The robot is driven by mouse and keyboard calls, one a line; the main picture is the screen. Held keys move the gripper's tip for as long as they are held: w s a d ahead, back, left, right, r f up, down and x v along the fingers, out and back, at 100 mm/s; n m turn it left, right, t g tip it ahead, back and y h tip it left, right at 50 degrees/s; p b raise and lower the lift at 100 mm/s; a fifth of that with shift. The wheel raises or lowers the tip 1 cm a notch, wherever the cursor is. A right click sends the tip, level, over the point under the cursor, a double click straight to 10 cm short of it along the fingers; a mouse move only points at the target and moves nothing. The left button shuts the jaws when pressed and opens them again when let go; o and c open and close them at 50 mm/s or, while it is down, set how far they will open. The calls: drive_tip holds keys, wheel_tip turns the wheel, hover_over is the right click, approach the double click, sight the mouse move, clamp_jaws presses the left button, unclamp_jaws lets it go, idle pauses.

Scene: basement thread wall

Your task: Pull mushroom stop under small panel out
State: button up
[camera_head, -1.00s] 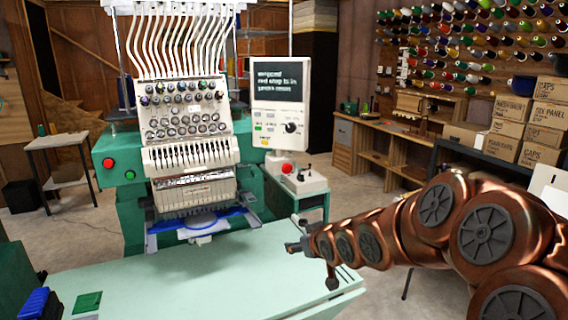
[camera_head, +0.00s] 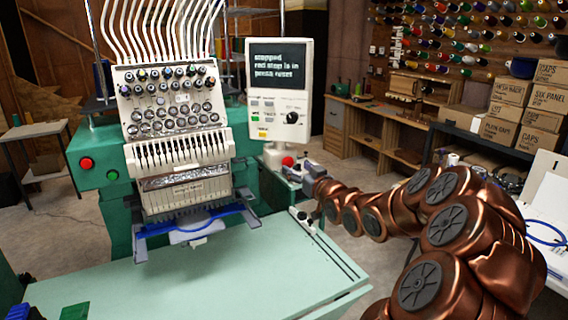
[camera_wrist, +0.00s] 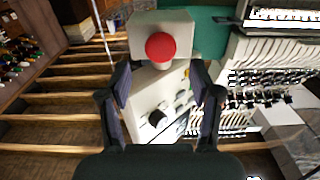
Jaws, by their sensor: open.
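The red mushroom stop (camera_head: 288,161) sits on a pale box below the small panel (camera_head: 279,90). In the wrist view the red stop (camera_wrist: 160,46) faces the camera on its box (camera_wrist: 142,24), and the small panel (camera_wrist: 155,108) shows upside down below it. My gripper (camera_head: 297,176) is just in front of the stop and partly covers its box. In the wrist view my gripper (camera_wrist: 160,80) is open and empty, its fingers to either side of the panel and the stop lying just past the tips. I see no contact with the stop.
The embroidery machine (camera_head: 180,140) stands left of the panel, with a red button (camera_head: 86,163) and a green button on its left side. A pale green table (camera_head: 200,275) lies in front. Cardboard boxes (camera_head: 500,130) and a thread wall are at the right.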

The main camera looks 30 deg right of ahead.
sight(289, 162)
drive_tip(key=shift+w+d+p, duration=0.15)
drive_tip(key=shift+w+p, duration=0.4)
drive_tip(key=shift+w, duration=1.5)
clamp_jaws()
